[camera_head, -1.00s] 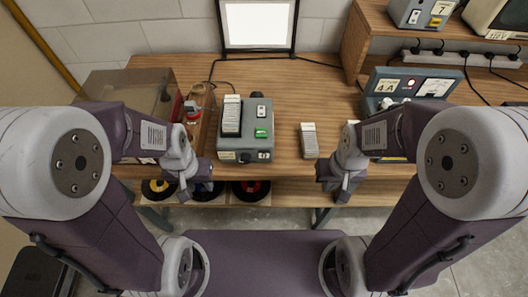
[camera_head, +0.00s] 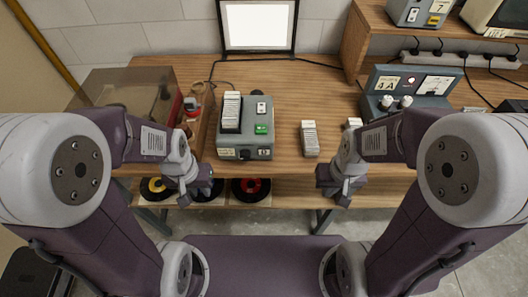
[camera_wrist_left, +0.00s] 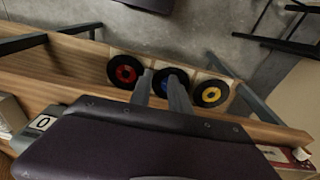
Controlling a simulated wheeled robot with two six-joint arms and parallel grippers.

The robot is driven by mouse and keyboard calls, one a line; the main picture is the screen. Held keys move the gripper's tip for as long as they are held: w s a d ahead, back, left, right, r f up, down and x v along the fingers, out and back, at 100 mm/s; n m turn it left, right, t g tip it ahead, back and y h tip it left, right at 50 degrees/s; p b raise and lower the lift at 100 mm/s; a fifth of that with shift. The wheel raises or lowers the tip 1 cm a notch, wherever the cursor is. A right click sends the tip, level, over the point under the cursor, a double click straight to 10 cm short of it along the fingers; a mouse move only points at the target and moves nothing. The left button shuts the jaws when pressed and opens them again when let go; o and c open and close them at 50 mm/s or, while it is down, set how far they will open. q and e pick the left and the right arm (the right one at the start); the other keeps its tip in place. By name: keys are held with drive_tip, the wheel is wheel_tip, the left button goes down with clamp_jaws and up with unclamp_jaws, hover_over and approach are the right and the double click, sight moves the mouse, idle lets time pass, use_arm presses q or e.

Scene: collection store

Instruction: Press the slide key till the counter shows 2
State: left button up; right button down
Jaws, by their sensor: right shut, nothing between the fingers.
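The grey slide device (camera_head: 236,152) stands on the wooden table with a rack of white slides (camera_head: 231,110) on top. A green key (camera_head: 262,129) and a white switch (camera_head: 261,108) are on its top right; I cannot tell which is the slide key. The counter (camera_head: 265,152) on its front reads 0 in the left wrist view (camera_wrist_left: 42,122). My left gripper (camera_head: 205,188) is in front of the table edge, below and left of the device, its fingers apart and empty. My right gripper (camera_head: 334,192) is shut and empty, before the table edge.
A slide stack (camera_head: 309,138) stands right of the device. A grey control box (camera_head: 405,85) is at the right and a transparent case (camera_head: 140,95) at the left. A lit screen (camera_head: 257,25) is behind. Colored reels (camera_head: 250,189) lie on the lower shelf.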

use_arm(q)
clamp_jaws()
idle(1.4)
